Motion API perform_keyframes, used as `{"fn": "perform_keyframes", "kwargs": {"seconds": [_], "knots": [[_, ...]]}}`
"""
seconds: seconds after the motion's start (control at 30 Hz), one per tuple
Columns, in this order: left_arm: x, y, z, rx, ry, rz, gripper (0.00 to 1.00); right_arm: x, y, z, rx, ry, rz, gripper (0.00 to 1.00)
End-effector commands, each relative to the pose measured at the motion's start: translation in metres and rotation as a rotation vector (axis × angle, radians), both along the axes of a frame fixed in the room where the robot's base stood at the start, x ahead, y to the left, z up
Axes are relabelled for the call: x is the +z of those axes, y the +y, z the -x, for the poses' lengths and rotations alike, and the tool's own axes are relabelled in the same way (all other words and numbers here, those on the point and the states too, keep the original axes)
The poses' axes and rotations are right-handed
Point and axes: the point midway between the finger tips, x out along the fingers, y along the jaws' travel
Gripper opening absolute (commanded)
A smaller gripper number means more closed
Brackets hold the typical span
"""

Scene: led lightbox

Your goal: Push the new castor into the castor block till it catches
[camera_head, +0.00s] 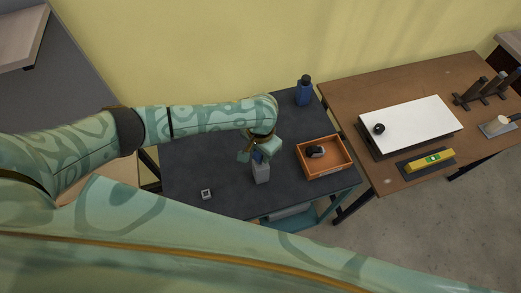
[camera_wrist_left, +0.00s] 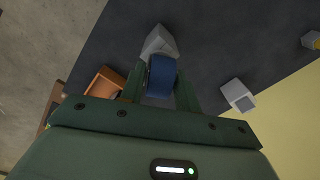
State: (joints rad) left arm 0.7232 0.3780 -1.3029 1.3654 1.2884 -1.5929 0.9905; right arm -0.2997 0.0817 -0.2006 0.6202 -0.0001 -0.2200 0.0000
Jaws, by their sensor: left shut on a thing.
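My left gripper (camera_head: 258,155) is shut on the new castor, which has a blue wheel (camera_head: 257,157). The gripper is over the dark table. The castor block (camera_head: 261,173) is a grey upright block directly below the castor. In the left wrist view the blue castor (camera_wrist_left: 162,76) sits between the fingers (camera_wrist_left: 160,88), and the pale grey block (camera_wrist_left: 157,43) shows just beyond it. The castor overlaps the block's top in both views; I cannot tell whether it touches or is inside. My right gripper is not in view.
An orange tray (camera_head: 342,171) holding a dark object (camera_head: 316,152) stands right of the block. A blue bottle (camera_head: 304,92) is at the back. A small grey object (camera_head: 206,194) lies front left. A wooden table (camera_head: 345,97) on the right bears a white panel (camera_head: 425,122) and a yellow level (camera_head: 432,160).

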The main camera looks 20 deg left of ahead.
Motion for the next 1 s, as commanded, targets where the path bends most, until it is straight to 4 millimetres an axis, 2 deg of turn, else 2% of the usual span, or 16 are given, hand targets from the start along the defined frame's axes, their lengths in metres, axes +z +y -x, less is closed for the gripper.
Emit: {"fn": "perform_keyframes", "kwargs": {"seconds": [0.87, 0.9, 0.97, 1.0], "knots": [[-0.023, 0.000, 0.000, 0.000, -0.001, 0.000, 0.00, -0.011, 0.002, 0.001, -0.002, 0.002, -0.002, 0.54], [-0.022, 0.000, 0.000, 0.000, -0.001, 0.000, 0.40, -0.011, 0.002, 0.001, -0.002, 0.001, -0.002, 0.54], [-0.022, 0.000, 0.000, 0.000, -0.001, 0.000, 0.57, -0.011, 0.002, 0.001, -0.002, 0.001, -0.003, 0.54], [-0.022, 0.000, 0.000, 0.000, -0.001, 0.000, 0.57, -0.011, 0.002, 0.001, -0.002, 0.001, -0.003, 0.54]]}}
